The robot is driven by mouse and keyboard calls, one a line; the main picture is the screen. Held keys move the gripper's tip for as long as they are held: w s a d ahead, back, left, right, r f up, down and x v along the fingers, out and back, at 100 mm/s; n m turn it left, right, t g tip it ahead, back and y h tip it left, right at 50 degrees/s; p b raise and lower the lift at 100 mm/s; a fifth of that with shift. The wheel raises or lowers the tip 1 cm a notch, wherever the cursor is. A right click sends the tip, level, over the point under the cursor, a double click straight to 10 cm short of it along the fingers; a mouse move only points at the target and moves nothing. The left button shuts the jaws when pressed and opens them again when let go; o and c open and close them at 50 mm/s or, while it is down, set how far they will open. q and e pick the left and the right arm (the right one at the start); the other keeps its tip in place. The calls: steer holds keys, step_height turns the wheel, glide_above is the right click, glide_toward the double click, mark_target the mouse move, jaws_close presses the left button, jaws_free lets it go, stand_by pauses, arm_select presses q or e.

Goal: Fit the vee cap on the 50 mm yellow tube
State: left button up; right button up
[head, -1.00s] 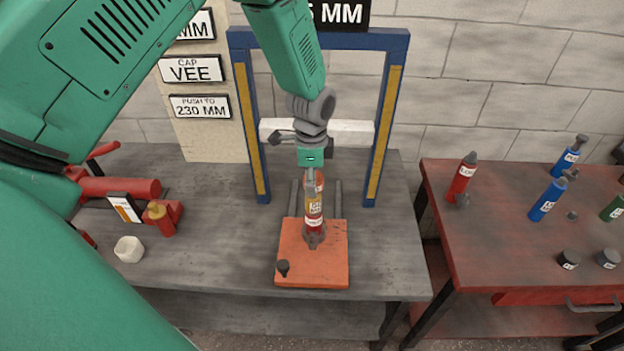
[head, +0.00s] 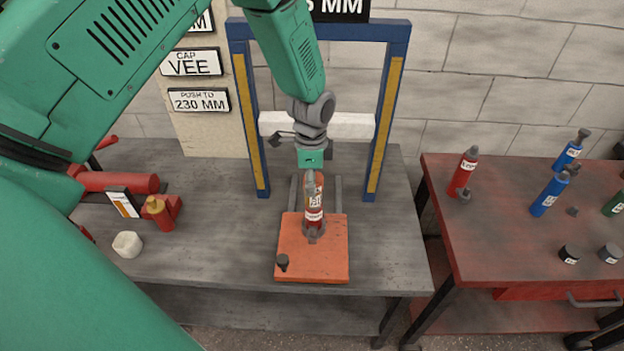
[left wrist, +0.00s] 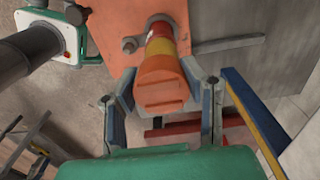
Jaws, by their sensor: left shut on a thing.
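A red tube with a white label and a yellow band (head: 315,215) stands upright on the orange plate (head: 335,262). A dark grey collar surrounds its foot. My left gripper (head: 312,185) is directly above it, fingers pointing down around its top. In the left wrist view, the fingers (left wrist: 160,92) are shut on an orange slotted end piece (left wrist: 160,85). A yellow band (left wrist: 160,47) and a red part lie beyond it in line. I cannot tell whether the orange piece is separate from the tube or seated. My right gripper is out of view.
A blue frame (head: 390,110) with yellow strips stands behind the plate. The right bench (head: 460,235) holds coloured tubes and dark caps.

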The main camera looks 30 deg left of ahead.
arm_select(q)
steer(key=shift+f, duration=0.25)
steer(key=o, duration=1.3)
steer(key=shift+r, duration=0.15)
step_height(320, 180, up, 12)
steer(key=shift+f, duration=0.2)
